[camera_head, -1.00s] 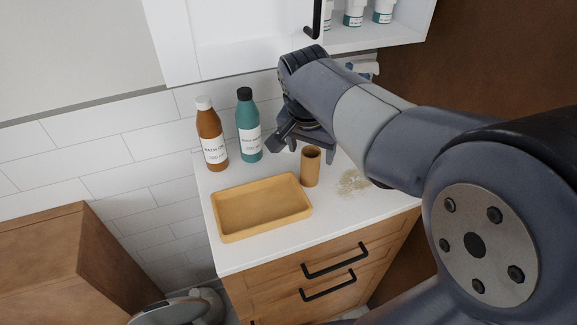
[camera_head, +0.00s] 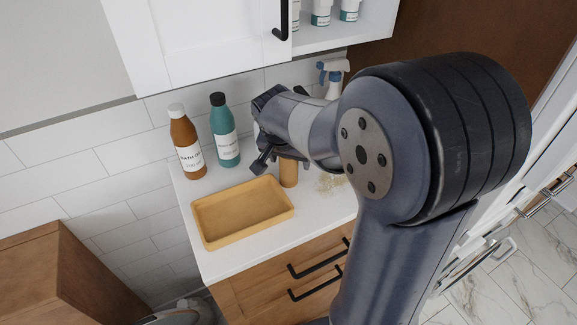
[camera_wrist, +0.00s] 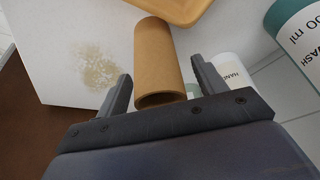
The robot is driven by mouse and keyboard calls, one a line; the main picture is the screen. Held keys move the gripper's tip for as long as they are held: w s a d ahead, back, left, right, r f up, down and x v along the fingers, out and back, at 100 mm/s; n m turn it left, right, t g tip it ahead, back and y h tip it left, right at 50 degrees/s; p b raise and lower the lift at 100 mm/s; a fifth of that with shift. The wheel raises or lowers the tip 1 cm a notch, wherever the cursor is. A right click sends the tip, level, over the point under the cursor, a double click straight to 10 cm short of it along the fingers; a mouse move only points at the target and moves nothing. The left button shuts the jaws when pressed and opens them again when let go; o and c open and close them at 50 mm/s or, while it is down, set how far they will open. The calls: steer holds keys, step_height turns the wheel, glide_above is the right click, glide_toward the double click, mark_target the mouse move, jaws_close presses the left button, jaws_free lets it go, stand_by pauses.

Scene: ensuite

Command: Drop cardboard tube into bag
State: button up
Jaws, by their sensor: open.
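The cardboard tube (camera_head: 289,173) is a brown hollow cylinder standing on the white counter, to the right of the tan tray. In the wrist view the tube (camera_wrist: 158,62) lies between the two fingers of my gripper (camera_wrist: 160,88), its open end toward the palm. My gripper (camera_head: 277,160) is open, with a finger on each side of the tube; I cannot tell whether either finger touches it. In the head view my gripper and forearm hide the tube's upper part. No bag can be made out in either view.
The tan tray (camera_head: 243,238) lies on the white counter (camera_head: 232,264). A brown bottle (camera_head: 186,145) and a teal bottle (camera_head: 224,133) stand behind it. A spray bottle (camera_head: 334,78) is behind my arm. A powdery patch (camera_head: 331,181) lies right of the tube.

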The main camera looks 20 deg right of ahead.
steer(key=shift+w+f, duration=0.1)
steer(key=shift+f, duration=0.15)
steer(key=shift+c, duration=0.6)
steer(key=c, duration=1)
steer(key=shift+d+r, duration=0.1)
